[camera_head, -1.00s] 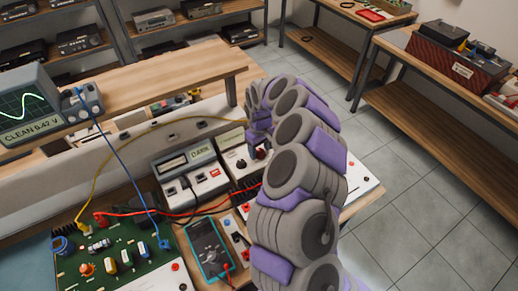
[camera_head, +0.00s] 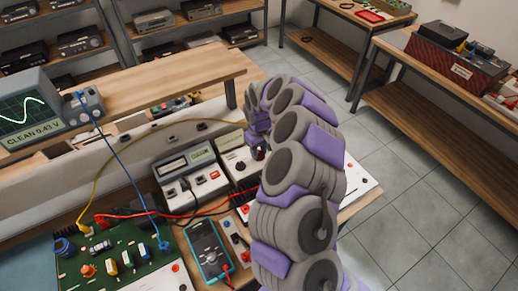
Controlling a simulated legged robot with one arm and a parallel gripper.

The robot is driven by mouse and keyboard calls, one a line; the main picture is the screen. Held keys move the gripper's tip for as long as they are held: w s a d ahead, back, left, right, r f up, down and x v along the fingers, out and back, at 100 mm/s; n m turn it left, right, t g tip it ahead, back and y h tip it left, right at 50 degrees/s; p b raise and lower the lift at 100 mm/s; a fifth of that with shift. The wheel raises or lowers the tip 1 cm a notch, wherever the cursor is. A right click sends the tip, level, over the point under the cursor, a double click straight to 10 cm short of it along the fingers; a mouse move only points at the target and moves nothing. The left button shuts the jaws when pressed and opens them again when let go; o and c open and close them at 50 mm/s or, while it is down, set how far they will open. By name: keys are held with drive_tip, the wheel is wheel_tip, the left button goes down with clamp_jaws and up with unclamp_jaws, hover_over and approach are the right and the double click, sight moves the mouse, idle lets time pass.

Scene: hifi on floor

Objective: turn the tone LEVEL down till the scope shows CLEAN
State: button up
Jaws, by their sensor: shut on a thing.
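The scope (camera_head: 84,104) stands on the raised shelf at the left. Its screen shows a smooth green sine wave, and the strip below reads CLEAN with a value of about 0.4 V. The white tone box (camera_head: 230,149) stands on the bench, partly behind my arm. My gripper (camera_head: 257,148) is at the box's right part, shut on a small dark knob with a bit of red, which I take for the LEVEL knob. The fingers and arm hide most of the knob and its lettering, so its pointer cannot be read.
A white unit with a small display (camera_head: 188,170) stands left of the tone box. A green circuit board (camera_head: 130,262) and a teal multimeter (camera_head: 208,250) lie in front. Yellow, red and blue leads cross the bench. The tiled floor at right is clear.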

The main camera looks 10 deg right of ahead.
sight(259, 153)
drive_tip(key=shift+w+r+m+p, duration=0.1)
drive_tip(key=shift+r+m+p, duration=0.15)
drive_tip(key=shift+p, duration=0.6)
drive_tip(key=shift+f, duration=0.2)
drive_tip(key=shift+f, duration=0.1)
drive_tip(key=o, duration=1)
drive_tip(key=shift+o, duration=0.2)
wheel_tip(259, 153, up, 17)
drive_tip(key=p, duration=0.2)
drive_tip(key=shift+p, duration=0.3)
